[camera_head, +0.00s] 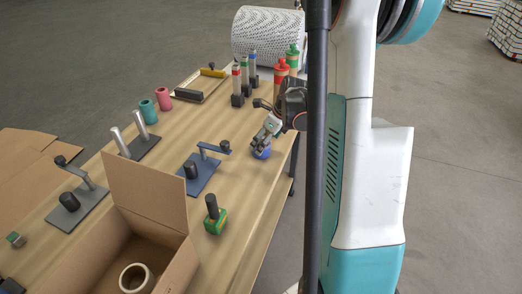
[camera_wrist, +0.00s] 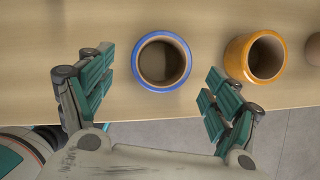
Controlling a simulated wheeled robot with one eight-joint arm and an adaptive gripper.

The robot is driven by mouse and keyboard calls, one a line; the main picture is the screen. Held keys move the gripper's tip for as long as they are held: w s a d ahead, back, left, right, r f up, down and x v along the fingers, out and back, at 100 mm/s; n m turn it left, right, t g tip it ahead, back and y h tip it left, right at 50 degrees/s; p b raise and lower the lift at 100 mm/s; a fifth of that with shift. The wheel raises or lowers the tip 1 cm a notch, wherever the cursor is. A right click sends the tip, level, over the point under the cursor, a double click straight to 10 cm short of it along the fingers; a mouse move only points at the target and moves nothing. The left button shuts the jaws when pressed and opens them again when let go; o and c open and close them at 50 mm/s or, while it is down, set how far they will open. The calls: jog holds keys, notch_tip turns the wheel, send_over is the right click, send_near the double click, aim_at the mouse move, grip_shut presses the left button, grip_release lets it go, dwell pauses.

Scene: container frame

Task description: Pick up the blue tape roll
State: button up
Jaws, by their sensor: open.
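The blue tape roll (camera_wrist: 184,80) stands on the table with its round hole facing the wrist camera. In the head view the blue roll (camera_head: 261,154) is near the table's right edge, partly hidden by my gripper. My gripper (camera_wrist: 157,88) is open, with one finger to the left of the blue roll and the other to its right. Nothing is held between the fingers. In the head view my gripper (camera_head: 267,131) is just above the blue roll.
An orange tape roll (camera_wrist: 267,58) stands close to the right finger in the wrist view. A blue tape dispenser (camera_head: 201,176) and a green-based stamp-like tool (camera_head: 215,219) are nearby. An open cardboard box (camera_head: 149,190) stands at the front. Red and green bottles (camera_head: 281,76) stand farther back.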

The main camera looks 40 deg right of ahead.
jog(key=b+x, duration=0.2)
jog(key=x, duration=0.2)
jog(key=shift+w+f, duration=0.25)
jog(key=shift+f, duration=0.05)
jog(key=c, duration=1.1)
jog(key=shift+c, duration=0.2)
jog(key=shift+r, duration=0.15)
